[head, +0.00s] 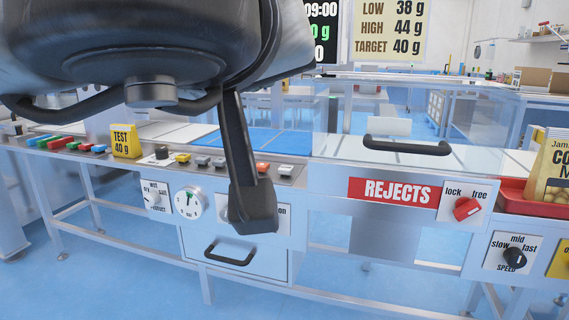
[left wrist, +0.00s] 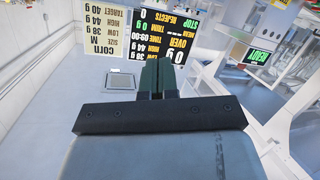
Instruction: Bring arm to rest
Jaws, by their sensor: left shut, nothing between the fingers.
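My left arm fills the upper left of the head view, large and close to the camera. A dark finger of my left gripper (head: 252,205) hangs down in front of the machine's front panel. In the left wrist view the two dark fingers (left wrist: 157,78) lie side by side, shut with nothing between them. The arm and gripper hide part of the panel and the counter behind. My right gripper is in neither view.
Behind stands the machine with a REJECTS label (head: 392,191), a red lock/free knob (head: 467,208), a drawer handle (head: 231,254) and a yellow TEST 40 g block (head: 126,142). A red tray (head: 510,198) with a pouch (head: 553,170) is at the right. Blue floor shows below.

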